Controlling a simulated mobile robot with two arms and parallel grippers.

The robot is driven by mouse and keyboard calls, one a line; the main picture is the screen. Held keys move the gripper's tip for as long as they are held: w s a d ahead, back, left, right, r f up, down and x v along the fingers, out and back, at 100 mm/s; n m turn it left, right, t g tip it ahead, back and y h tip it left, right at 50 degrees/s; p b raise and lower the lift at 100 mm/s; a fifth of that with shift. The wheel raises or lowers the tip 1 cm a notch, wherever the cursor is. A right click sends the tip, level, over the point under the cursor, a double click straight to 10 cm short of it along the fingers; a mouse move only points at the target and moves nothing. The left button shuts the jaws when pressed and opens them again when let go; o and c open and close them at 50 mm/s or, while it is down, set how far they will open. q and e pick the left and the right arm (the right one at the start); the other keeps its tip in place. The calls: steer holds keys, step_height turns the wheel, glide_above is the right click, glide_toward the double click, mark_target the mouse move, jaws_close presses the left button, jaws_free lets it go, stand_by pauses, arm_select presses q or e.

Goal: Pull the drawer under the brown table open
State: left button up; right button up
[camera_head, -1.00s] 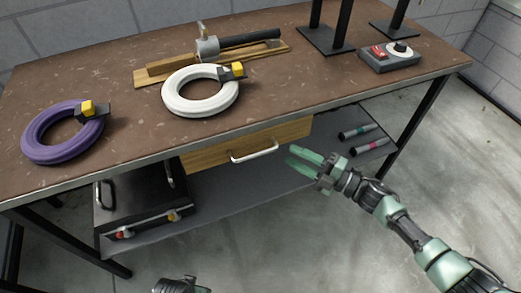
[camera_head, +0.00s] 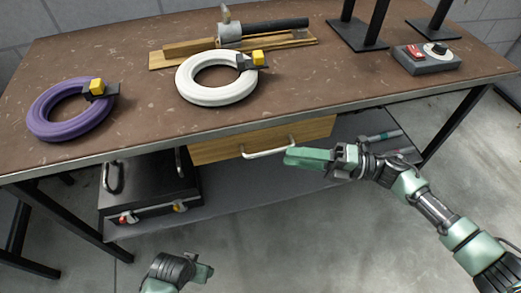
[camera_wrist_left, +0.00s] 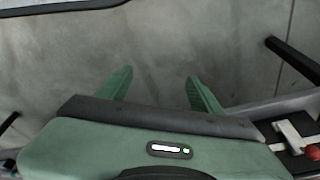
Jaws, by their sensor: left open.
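The wooden drawer (camera_head: 225,147) sits under the front edge of the brown table (camera_head: 130,105), its front close under the edge. A pale metal bar handle (camera_head: 262,153) crosses its face. My right gripper (camera_head: 292,157) is at the right end of the handle, fingers pointing left. The fingers overlap in this view, so their gap is hidden, and I cannot tell whether they touch the handle. My left gripper (camera_head: 207,270) is low in front of the table, away from the drawer. In the left wrist view its two green fingers (camera_wrist_left: 158,88) are apart with nothing between them.
A black case (camera_head: 150,185) stands on the lower shelf (camera_head: 235,200), left of the drawer. Marker-like cylinders (camera_head: 380,136) lie behind my right wrist. A purple ring (camera_head: 50,130), a white ring (camera_head: 200,95) and a switch box (camera_head: 425,65) are on the tabletop.

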mark_target(265, 153)
steer(key=a, duration=0.7)
steer(key=shift+w+a+r, duration=0.2)
steer(key=shift+w+r, duration=0.05)
steer(key=shift+r, duration=0.1)
jaws_close()
stand_by(1.0)
